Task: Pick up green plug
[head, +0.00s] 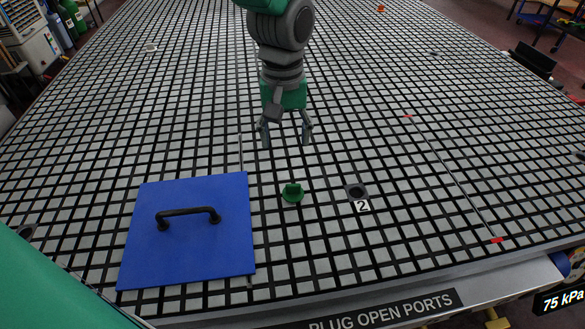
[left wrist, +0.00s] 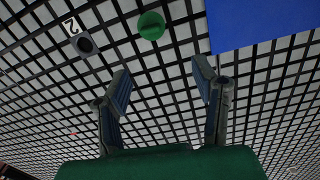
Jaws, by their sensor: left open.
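The green plug (head: 292,193) sits on the grid table (head: 330,245) between the blue panel and the port marked 2. It is round with a raised grip on top. It also shows in the left wrist view (left wrist: 151,25), near the top, beyond my fingertips. My left gripper (head: 285,140) is open and empty, behind the plug in the head view and apart from it. Its two fingers show spread in the left wrist view (left wrist: 162,82). My right gripper is not in view.
A blue panel (head: 187,260) with a black handle (head: 188,214) lies left of the plug. A dark open port (head: 357,190) with a label 2 (head: 362,206) is to its right. A thin line with red ends (head: 497,240) lies further right. The grid around the plug is clear.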

